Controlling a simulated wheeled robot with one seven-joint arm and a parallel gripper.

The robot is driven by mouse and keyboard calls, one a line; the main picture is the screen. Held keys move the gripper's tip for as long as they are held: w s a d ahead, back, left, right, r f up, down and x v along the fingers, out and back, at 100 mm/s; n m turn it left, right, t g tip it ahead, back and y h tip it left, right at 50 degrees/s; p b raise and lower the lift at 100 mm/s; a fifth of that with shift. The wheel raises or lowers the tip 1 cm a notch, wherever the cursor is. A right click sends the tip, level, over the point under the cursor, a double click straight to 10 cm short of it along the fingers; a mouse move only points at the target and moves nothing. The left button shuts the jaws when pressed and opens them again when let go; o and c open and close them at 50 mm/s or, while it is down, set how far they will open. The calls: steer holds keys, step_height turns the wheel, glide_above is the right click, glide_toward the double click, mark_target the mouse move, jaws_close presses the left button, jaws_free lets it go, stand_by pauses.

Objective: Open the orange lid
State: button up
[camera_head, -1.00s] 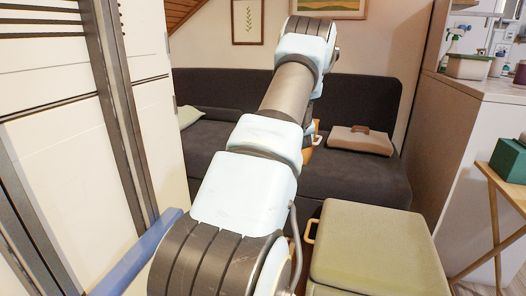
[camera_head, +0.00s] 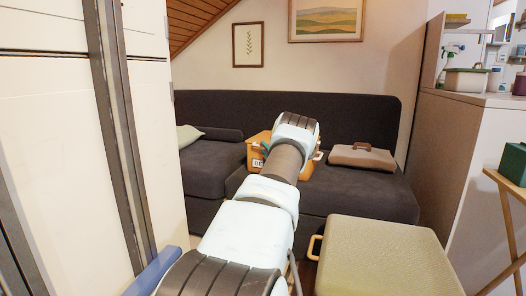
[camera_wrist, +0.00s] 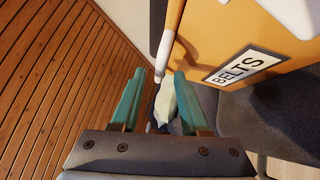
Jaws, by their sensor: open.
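An orange box (camera_head: 259,140) labelled "BELTS" stands on the dark sofa in the head view, partly hidden behind my arm. It also shows at the upper right of the wrist view (camera_wrist: 205,40), with its white label (camera_wrist: 243,66) tilted. A pale bar-like handle (camera_wrist: 171,28) runs along its left edge there. I cannot clearly tell the lid from the box body. My gripper (camera_wrist: 158,76) has two teal fingers spread apart, with nothing held between them. It is close beside the orange box; contact is not visible.
A beige case (camera_head: 362,157) lies on the sofa (camera_head: 360,198) right of the box. A pale cushion (camera_head: 188,135) is at the left. A white cabinet (camera_head: 60,130) borders the left.

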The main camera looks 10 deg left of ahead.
steer(key=shift+x, duration=1.05)
steer(key=shift+c, duration=0.2)
jaws_close()
stand_by(0.6)
